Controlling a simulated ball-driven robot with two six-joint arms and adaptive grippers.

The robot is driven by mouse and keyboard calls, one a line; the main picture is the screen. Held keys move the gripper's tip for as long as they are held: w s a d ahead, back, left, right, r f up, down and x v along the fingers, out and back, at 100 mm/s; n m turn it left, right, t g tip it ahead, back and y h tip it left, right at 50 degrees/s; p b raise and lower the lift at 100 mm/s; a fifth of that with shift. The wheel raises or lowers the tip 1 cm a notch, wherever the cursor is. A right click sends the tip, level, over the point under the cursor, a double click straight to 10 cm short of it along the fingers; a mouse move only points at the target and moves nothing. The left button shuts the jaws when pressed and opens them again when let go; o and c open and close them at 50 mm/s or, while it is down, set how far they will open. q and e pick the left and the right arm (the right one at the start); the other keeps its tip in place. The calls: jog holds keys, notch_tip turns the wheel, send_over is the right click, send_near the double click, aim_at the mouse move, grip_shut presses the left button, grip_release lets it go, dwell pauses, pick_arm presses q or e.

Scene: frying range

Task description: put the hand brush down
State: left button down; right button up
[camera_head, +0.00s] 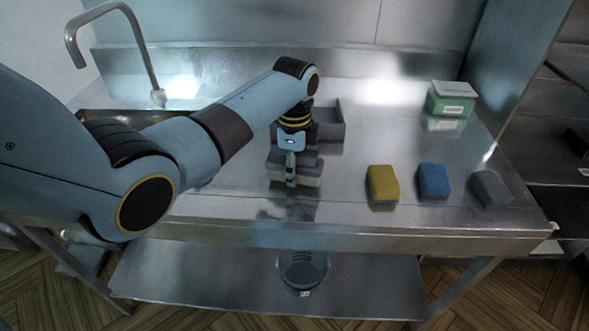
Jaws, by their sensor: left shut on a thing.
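My left gripper (290,170) reaches down over the front middle of the steel counter and is shut on the hand brush (309,177). The brush has a dark grey top and a paler band below, and lies level and crosswise under the gripper. The fingers hide part of its middle. A reflection shows on the counter just below it; I cannot tell if the brush touches the surface. My right gripper is not in view.
A grey open box (331,132) stands just behind the brush. A yellow sponge (382,184), a blue sponge (433,180) and a grey sponge (490,188) lie to the right. A green tub (449,104) stands at the back right. The counter (345,208) is bare near its front edge.

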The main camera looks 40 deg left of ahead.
pick_arm(q)
jog(key=shift+f+p, duration=0.15)
jog(key=shift+p, duration=0.3)
jog(key=shift+f, duration=0.3)
jog(key=shift+f, duration=0.3)
jog(key=c, duration=0.7)
grip_release()
jog(key=shift+b, duration=0.5)
notch_tip(320, 180, up, 11)
jog(key=shift+s+a+r+b, duration=0.1)
jog(key=shift+s+a+b, duration=0.05)
jog(key=shift+b, duration=0.2)
